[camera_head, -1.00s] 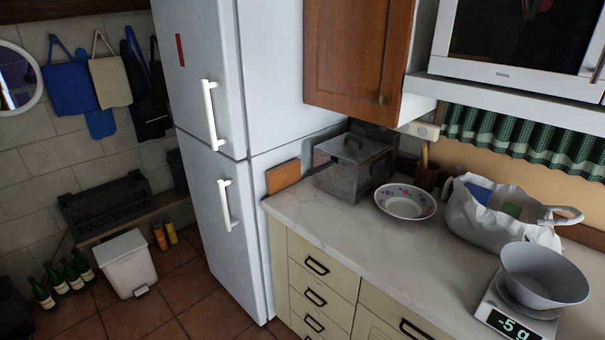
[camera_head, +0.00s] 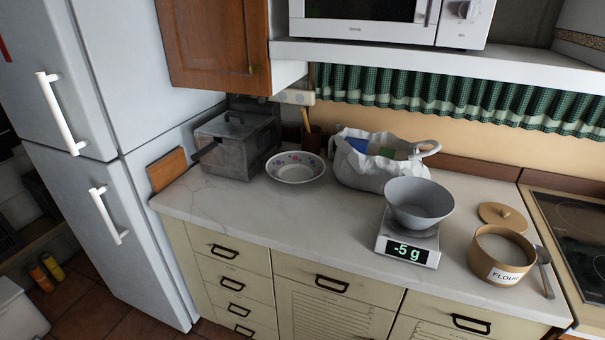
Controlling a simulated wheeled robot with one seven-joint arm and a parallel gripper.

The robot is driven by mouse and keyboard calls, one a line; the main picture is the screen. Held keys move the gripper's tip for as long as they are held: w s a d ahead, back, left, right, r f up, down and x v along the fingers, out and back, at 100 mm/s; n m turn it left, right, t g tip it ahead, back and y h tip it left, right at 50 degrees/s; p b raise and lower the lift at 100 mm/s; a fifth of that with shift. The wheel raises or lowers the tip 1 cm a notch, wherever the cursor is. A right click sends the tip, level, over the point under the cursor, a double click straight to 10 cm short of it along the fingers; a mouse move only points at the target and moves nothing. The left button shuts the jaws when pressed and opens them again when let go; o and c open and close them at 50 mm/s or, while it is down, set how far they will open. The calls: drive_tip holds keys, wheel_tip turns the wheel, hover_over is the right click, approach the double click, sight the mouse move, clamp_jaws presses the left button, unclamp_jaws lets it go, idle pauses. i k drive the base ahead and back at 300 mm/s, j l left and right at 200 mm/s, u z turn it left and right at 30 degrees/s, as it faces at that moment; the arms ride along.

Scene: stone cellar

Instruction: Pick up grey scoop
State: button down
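A grey scoop (camera_head: 545,270) lies on the right end of the counter, just right of a tan canister labelled "FLOUR" (camera_head: 508,270). It is small in this view, and part of it seems to be behind or against the canister's right side. My gripper is not in view.
A kitchen scale (camera_head: 408,249) reading "-5 g" carries a grey bowl (camera_head: 420,203). A round lid (camera_head: 503,216) lies behind the canister, and a hob (camera_head: 575,240) is on the right. A white bag (camera_head: 375,178), patterned bowl (camera_head: 296,167) and metal box (camera_head: 237,150) stand left. The front-left counter is clear.

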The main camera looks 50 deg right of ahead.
sight(543, 258)
drive_tip(key=z, duration=2.1)
